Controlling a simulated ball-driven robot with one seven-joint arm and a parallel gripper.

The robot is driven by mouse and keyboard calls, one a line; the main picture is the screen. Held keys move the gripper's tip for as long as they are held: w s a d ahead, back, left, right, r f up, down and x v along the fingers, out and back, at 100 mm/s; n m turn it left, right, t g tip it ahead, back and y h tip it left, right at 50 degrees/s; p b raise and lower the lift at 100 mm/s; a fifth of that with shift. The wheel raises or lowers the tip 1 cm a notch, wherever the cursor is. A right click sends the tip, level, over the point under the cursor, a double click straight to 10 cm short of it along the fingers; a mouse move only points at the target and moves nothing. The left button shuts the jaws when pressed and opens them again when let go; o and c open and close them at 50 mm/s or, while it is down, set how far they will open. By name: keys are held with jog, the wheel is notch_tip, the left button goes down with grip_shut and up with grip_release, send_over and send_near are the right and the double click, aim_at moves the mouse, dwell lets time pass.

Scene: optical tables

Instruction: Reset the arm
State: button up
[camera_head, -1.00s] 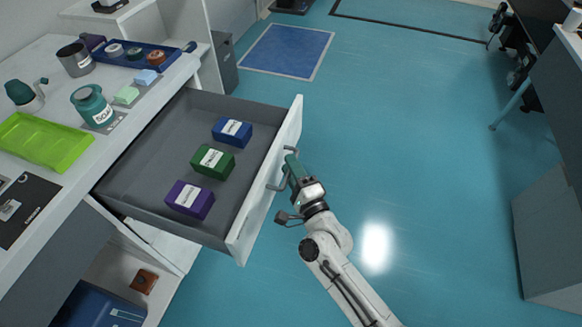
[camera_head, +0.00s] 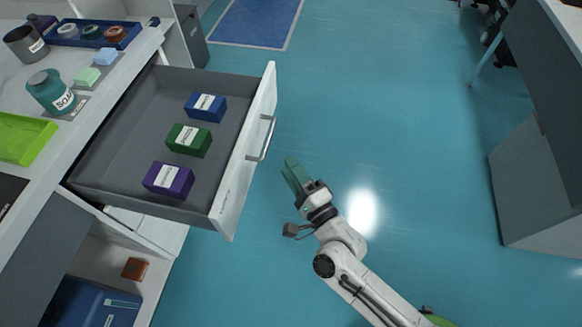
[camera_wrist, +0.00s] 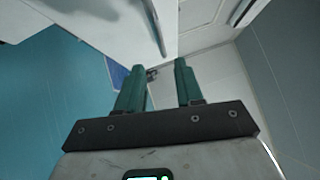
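My gripper (camera_head: 290,166) is in the head view, to the right of the open drawer's handle (camera_head: 264,140) and apart from it, over the blue floor. In the wrist view, my two green fingers (camera_wrist: 158,68) stand apart with nothing between them. The arm is bent, reaching up and left from the lower right. The drawer front (camera_head: 245,155) is white. The drawer is pulled out and holds a blue box (camera_head: 205,107), a green box (camera_head: 188,140) and a purple box (camera_head: 168,180).
The counter (camera_head: 85,112) at left carries a teal soap bottle (camera_head: 50,93), a green tray (camera_head: 22,139) and a blue tray (camera_head: 98,36). A grey cabinet (camera_head: 545,190) stands at right. The floor (camera_head: 400,120) between is clear.

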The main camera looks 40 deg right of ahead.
dwell(0.3)
jog(key=s+a+f+n+g+y+p, duration=0.3)
jog(key=a+n+g+y, duration=0.4)
jog(key=n, duration=0.7)
jog(key=s+d+r+n+g+h+p, duration=0.1)
jog(key=s+d+n+g+h, duration=0.1)
jog(key=s, duration=0.6)
jog(key=s+d+r+n+g+h+p, duration=0.2)
jog(key=s+d+n+g, duration=0.3)
jog(key=s+d+g, duration=0.2)
jog(key=shift+s+r+g, duration=0.3)
jog(key=shift+s+g, duration=0.3)
jog(key=shift+g, duration=0.6)
